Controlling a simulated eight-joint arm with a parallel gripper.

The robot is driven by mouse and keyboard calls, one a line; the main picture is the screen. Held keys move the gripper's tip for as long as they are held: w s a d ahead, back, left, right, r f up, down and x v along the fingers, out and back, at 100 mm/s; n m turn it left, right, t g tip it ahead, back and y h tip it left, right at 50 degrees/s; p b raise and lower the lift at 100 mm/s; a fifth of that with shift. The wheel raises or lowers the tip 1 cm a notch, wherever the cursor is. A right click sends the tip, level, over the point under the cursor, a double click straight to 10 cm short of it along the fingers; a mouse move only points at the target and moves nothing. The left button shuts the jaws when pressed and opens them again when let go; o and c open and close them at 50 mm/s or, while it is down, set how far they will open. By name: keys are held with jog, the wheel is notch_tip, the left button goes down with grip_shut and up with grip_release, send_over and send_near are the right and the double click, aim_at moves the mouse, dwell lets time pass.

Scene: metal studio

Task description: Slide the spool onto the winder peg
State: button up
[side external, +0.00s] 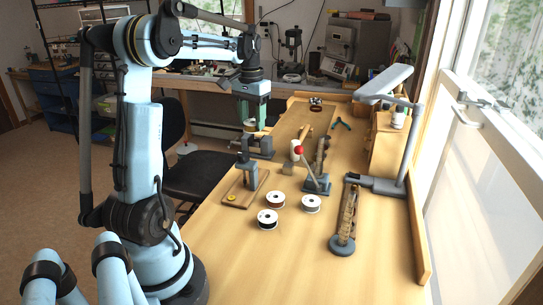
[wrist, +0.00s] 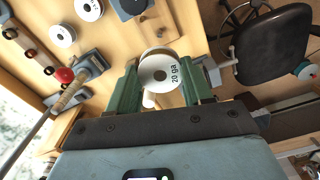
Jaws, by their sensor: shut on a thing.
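My gripper (side external: 252,120) has green fingers, which also show in the wrist view (wrist: 160,82). It is shut on a white-flanged spool (wrist: 157,70) marked "20 ga", with one flange facing the wrist camera. In the side view the held spool (side external: 249,126) is small and partly hidden by the fingers. It hangs above a grey block-like fixture (side external: 262,149) at the table's left edge. A grey block shows just right of the spool in the wrist view (wrist: 211,74). I cannot tell which part is the winder peg, or whether the spool touches anything.
Several white spools stand on the table, one nearest the front (side external: 267,219). A red-knobbed lever (side external: 299,150) rises from a grey base right of the gripper. A wooden board with a grey post (side external: 246,184) lies nearer the camera. The front of the table is clear.

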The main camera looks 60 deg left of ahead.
jog(key=shift+f, duration=5)
jog(key=shift+f, duration=2)
jog(key=o, duration=1.1)
notch_tip(320, 180, up, 12)
jog(key=shift+r, duration=0.1)
